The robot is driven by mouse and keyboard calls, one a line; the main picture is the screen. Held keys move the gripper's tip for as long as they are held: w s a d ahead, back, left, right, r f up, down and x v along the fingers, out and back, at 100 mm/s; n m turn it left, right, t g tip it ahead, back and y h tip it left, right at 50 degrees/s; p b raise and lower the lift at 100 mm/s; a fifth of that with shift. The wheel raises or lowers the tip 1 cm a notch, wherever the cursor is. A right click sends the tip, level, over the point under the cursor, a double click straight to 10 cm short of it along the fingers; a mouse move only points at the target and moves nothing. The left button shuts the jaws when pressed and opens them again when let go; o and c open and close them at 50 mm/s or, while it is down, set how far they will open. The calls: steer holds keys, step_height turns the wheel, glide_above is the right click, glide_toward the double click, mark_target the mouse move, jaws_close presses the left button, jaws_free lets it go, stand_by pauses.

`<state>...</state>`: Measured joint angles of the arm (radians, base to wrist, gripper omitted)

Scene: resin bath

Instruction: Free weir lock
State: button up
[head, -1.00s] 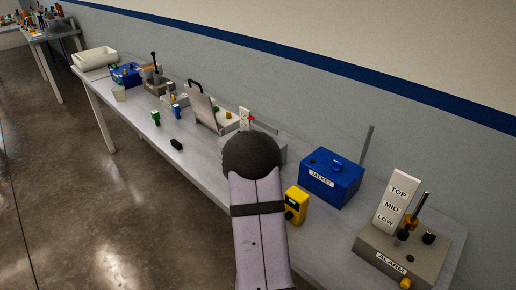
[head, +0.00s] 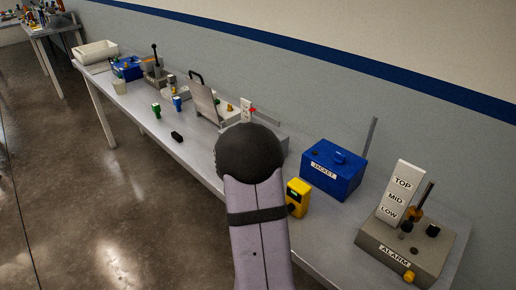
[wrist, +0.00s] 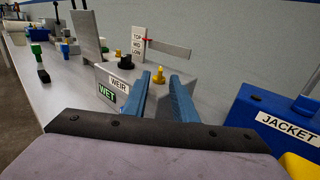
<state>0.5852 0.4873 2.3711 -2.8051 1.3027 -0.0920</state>
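The weir unit is a grey box with "WEIR" (wrist: 119,88) and green "WET" (wrist: 107,93) labels on its front, seen in the wrist view. A yellow knob (wrist: 158,74) and a black knob (wrist: 124,60) stand on its top. Behind them is a white TOP/MID/LOW gauge (wrist: 138,42) with a red pointer, also seen in the head view (head: 246,104). I cannot tell which part is the lock. My gripper (wrist: 163,80) has its blue fingers apart and empty, over the unit's right part near the yellow knob. In the head view my arm hides the fingers and much of the unit.
A blue JACKET box (head: 334,172) and a yellow device (head: 297,198) stand to the right. The grey ALARM unit (head: 375,236) is further right. An upright grey plate with a handle (head: 203,102) stands to the left. A black block (head: 177,136) lies near the bench's front edge.

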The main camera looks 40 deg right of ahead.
steer(key=shift+s+a, duration=0.2)
steer(key=shift+a, duration=0.05)
